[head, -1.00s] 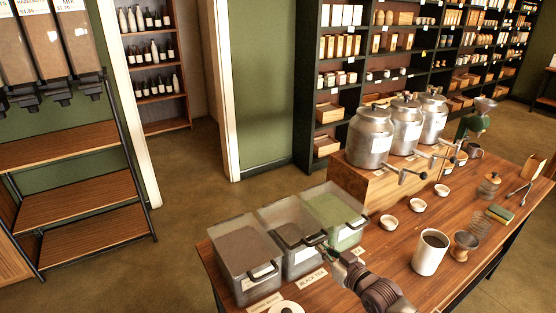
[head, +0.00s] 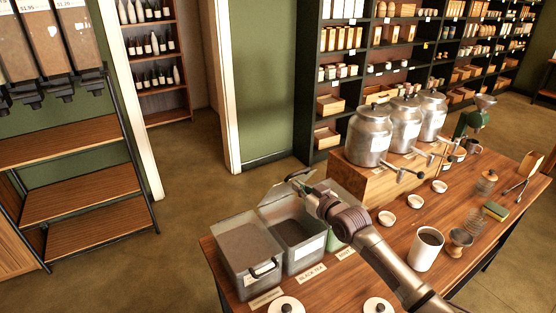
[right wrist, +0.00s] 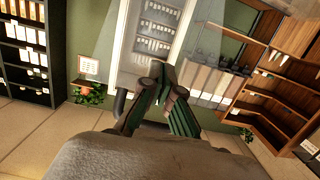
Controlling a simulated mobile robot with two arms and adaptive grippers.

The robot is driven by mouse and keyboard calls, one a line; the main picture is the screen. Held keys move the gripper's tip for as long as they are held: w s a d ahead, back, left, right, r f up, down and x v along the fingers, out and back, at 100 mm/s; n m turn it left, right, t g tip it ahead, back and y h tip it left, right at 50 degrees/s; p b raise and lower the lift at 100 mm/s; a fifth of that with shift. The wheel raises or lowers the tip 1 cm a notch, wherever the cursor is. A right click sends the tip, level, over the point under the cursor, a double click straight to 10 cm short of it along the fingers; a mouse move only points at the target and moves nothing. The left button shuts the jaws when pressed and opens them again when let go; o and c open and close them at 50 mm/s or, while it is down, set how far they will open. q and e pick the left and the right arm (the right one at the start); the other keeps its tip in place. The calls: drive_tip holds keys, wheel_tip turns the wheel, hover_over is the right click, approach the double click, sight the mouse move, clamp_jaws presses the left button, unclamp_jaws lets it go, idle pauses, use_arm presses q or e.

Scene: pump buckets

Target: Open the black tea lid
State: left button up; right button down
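The black tea bin (head: 292,240) is the middle of three grey bins, with a BLACK TEA card (head: 311,273) in front and dark contents showing. Its clear lid (head: 283,192) is raised and tilted up at the back. My right gripper (head: 300,182) is at the lid's raised edge, above the bin. In the right wrist view, the gripper's dark green fingers (right wrist: 163,82) come close together in front of the clear lid (right wrist: 150,40), beside a dark handle (right wrist: 121,101). Whether they grip it is unclear. My left gripper is not in view.
The left bin (head: 247,252) has its lid down. The right bin (head: 340,241) is largely behind my right arm. Metal canisters (head: 370,135) stand on a wooden box behind. A white mug (head: 427,250) and small bowls (head: 387,218) sit to the right. Two round white lids (head: 286,305) lie in front.

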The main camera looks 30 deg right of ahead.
sight(297, 178)
drive_tip(key=w, duration=0.1)
drive_tip(key=w+r, duration=0.1)
drive_tip(key=w, duration=0.1)
drive_tip(key=w+r+b, duration=0.1)
drive_tip(key=shift+w+a+r, duration=0.1)
drive_tip(key=shift+w+a, duration=0.1)
drive_tip(key=shift+w, duration=0.15)
drive_tip(key=w+b, duration=0.4)
drive_tip(key=w, duration=0.3)
drive_tip(key=shift+a+r+b, duration=0.25)
drive_tip(key=shift+b, duration=0.1)
drive_tip(key=s+p, duration=0.2)
drive_tip(key=s, duration=0.1)
drive_tip(key=s+p, duration=0.6)
drive_tip(key=shift+d+r, duration=0.1)
drive_tip(key=shift+d, duration=0.25)
drive_tip(key=shift+s, duration=0.5)
